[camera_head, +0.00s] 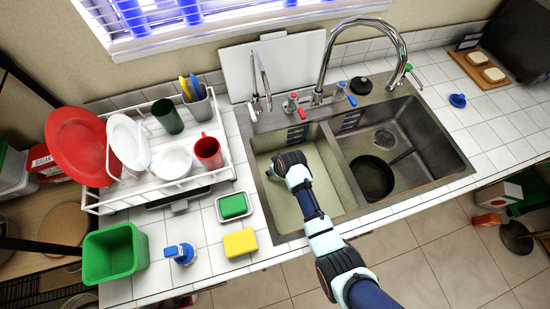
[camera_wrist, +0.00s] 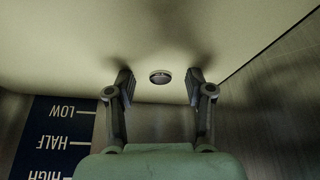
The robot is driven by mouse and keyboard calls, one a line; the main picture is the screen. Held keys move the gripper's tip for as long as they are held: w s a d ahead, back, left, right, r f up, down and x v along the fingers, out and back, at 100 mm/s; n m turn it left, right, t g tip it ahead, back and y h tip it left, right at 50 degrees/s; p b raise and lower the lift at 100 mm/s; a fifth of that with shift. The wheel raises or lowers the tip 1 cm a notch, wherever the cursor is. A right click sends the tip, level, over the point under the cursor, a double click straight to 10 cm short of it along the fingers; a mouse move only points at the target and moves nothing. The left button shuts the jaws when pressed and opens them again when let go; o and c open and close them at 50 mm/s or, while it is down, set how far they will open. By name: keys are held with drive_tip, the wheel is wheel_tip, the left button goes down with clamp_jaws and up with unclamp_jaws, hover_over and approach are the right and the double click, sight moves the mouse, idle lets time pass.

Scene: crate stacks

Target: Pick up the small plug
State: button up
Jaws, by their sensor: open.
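My gripper (camera_head: 289,161) is down in the left sink basin (camera_head: 335,172), near its back wall. In the wrist view my gripper (camera_wrist: 159,84) is open, with its two fingers apart. A small round grey-metal piece, seemingly the small plug (camera_wrist: 160,76), shows between the fingertips against the pale basin surface. Neither finger appears to touch it. Whether it sits in a drain hole I cannot tell. In the head view it is hidden by my gripper.
A dark marked strip (camera_wrist: 55,135) reads LOW, HALF, HIGH on the basin wall. The right basin holds a black pan (camera_head: 372,178). A tall faucet (camera_head: 330,50) arches behind. A dish rack (camera_head: 165,165) stands left; a black round object (camera_head: 360,85) lies behind the sink.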

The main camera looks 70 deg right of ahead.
clamp_jaws()
drive_tip(key=shift+r, duration=0.15)
